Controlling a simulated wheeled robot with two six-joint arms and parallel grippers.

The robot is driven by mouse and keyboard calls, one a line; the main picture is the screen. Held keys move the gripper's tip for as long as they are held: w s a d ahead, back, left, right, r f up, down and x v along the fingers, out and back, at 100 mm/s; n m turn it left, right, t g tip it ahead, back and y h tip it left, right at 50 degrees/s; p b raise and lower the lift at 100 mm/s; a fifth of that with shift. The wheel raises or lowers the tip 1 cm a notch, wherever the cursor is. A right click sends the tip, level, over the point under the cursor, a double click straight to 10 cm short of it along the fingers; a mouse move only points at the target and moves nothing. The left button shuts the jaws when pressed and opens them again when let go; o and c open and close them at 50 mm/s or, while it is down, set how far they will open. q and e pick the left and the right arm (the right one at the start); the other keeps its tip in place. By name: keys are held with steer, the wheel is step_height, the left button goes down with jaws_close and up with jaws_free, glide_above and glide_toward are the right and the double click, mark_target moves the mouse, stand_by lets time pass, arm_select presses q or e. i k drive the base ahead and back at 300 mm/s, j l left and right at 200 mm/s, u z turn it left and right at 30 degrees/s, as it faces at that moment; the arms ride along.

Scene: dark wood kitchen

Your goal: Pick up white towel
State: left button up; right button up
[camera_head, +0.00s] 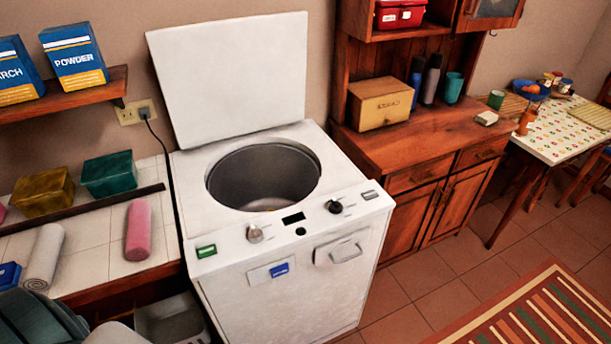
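The white towel (45,256) is a rolled, greyish-white bundle. It lies on the white tiled counter at the left, pointing away from me. A pink rolled towel (138,230) lies to its right on the same counter, apart from it. Nothing touches the white towel from above. A dark grey ridged part, which looks like part of my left arm, shows in the bottom left corner, just below the towel. No gripper fingers show in this view, left or right.
A white top-loading washer (288,285) with its lid (232,75) raised stands right of the counter. A blue item (9,274) lies left of the towel. Yellow (43,192) and green (108,174) boxes stand behind. A shelf (70,100) with powder boxes hangs above.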

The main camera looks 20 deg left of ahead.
mark_target(39, 274)
steer(key=u, duration=2.55)
